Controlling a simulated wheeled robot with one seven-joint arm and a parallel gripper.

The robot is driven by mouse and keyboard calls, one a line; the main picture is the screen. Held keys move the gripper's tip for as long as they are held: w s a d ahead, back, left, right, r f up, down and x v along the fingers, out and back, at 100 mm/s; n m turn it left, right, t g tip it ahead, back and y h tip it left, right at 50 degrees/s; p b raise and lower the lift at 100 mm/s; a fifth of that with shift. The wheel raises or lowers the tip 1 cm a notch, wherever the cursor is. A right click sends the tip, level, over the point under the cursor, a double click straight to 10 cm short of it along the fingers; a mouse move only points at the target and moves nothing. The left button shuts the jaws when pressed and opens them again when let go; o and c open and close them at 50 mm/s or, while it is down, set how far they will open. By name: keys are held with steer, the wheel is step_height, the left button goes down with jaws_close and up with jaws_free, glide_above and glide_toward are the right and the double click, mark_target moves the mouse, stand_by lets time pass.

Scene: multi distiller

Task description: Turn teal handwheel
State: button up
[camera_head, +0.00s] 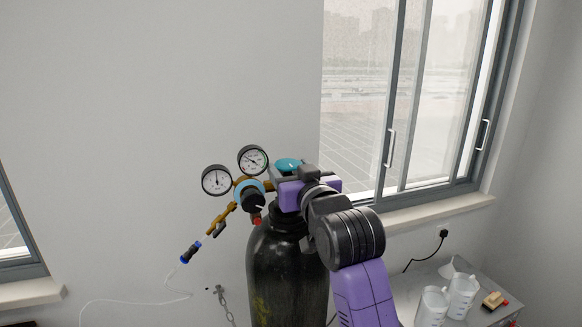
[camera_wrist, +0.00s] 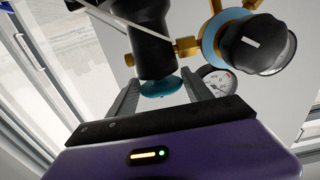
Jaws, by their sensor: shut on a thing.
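The teal handwheel (camera_head: 288,164) sits on top of the valve of a black gas cylinder (camera_head: 287,275). In the wrist view the handwheel (camera_wrist: 162,88) lies between the two grey fingers, below the dark valve body. My gripper (camera_head: 291,180) reaches in from the right at the valve, its purple body beside the cylinder's top. It is shut on the handwheel, with one finger on each side, as the wrist view shows (camera_wrist: 162,84). In the head view the fingertips are mostly hidden by the gripper body and valve.
A brass regulator with two round gauges (camera_head: 217,180) and a black knob (camera_head: 253,200) projects left of the valve, close to my gripper. A thin hose runs left. Beakers (camera_head: 462,296) stand on a table at lower right. Windows flank the wall.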

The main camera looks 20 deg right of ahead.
stand_by(0.4)
steer(key=o, duration=1.2)
steer(key=shift+y, duration=0.3)
